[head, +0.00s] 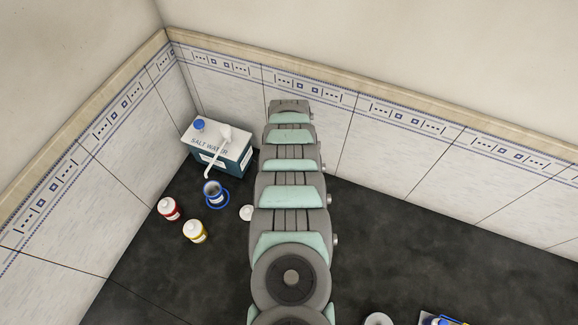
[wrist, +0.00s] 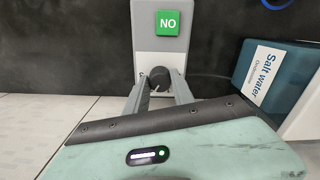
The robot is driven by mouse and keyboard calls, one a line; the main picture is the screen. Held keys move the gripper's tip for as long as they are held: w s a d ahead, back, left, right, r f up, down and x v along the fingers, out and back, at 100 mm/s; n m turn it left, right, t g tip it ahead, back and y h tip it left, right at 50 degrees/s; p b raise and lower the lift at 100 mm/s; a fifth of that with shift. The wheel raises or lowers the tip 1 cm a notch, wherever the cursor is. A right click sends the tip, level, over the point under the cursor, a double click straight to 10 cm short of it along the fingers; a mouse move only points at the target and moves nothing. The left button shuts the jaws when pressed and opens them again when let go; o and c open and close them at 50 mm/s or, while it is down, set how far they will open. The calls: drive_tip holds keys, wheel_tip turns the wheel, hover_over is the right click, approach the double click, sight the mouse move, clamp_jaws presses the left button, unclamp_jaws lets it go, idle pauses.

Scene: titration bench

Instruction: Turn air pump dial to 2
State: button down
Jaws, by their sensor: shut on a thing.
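In the wrist view, the air pump appears to be the light grey upright unit (wrist: 145,46) with a green panel (wrist: 168,22) reading "NO". A small dark round dial (wrist: 158,74) sits below that panel, low on the unit. My gripper (wrist: 160,80) has one finger on each side of the dial and is shut on it. No dial numbers or pointer mark are readable. In the head view, my arm hides the gripper, the dial and the pump.
A "Salt water" box (head: 219,149) with a white spout stands at the back left; it also shows in the wrist view (wrist: 278,80). A blue-rimmed cup (head: 213,192), a red-labelled bottle (head: 168,208) and a yellow-labelled bottle (head: 195,231) stand nearby. The dark bench right of my arm is mostly clear.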

drive_tip(key=c, duration=1.1)
unclamp_jaws()
wheel_tip(320, 180, up, 11)
drive_tip(key=shift+f+b, duration=0.1)
drive_tip(key=shift+b, duration=0.65)
